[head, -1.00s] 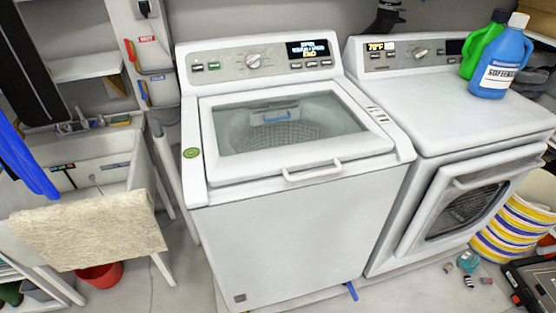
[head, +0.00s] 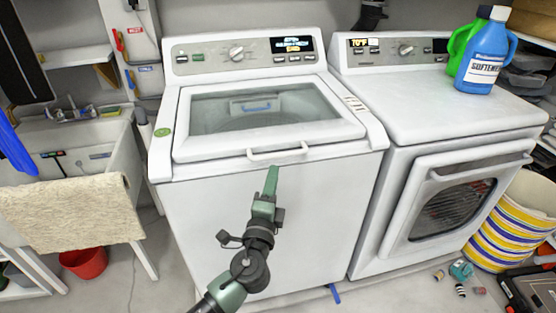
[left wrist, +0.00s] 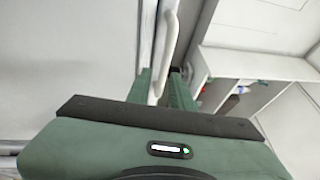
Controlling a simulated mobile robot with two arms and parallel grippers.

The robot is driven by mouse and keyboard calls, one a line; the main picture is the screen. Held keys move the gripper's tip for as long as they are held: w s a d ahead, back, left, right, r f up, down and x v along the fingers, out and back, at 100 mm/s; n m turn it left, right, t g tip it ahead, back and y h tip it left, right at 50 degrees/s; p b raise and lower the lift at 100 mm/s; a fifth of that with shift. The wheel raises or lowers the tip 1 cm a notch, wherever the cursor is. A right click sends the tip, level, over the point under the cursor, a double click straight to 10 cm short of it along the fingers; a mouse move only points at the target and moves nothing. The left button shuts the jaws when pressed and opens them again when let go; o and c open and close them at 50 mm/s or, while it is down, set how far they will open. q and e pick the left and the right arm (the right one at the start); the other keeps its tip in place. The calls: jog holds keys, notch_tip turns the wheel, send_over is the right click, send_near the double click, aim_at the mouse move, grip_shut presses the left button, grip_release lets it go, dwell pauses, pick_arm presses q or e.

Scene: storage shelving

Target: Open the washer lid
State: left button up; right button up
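The white top-load washer (head: 262,215) stands in the middle of the head view. Its lid (head: 268,146), with a glass window, lies closed. The white lid handle (head: 278,154) sticks out at the lid's front edge. My left gripper (head: 271,172) points up at the washer's front, its tip just below the handle. In the left wrist view, the gripper's two green fingers (left wrist: 163,88) are apart. The white handle (left wrist: 168,42) shows at and just beyond the fingertips, partly between them; I cannot tell if they touch it. My right gripper is not in view.
A dryer (head: 430,120) stands close on the right, with a blue softener bottle (head: 483,62) and a green one on top. A sink (head: 92,140) with a beige towel (head: 75,215) is at left. A red bucket (head: 84,262) sits on the floor.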

aim_at(278, 156)
pick_arm(q)
jog(key=w, duration=0.2)
jog(key=w+r, duration=0.1)
jog(key=w, duration=0.2)
jog(key=w+r, duration=0.1)
jog(key=w, duration=0.1)
jog(key=shift+w+d, duration=0.3)
jog(key=shift+d, duration=0.05)
grip_shut()
jog(key=shift+f, duration=0.1)
dwell(0.9)
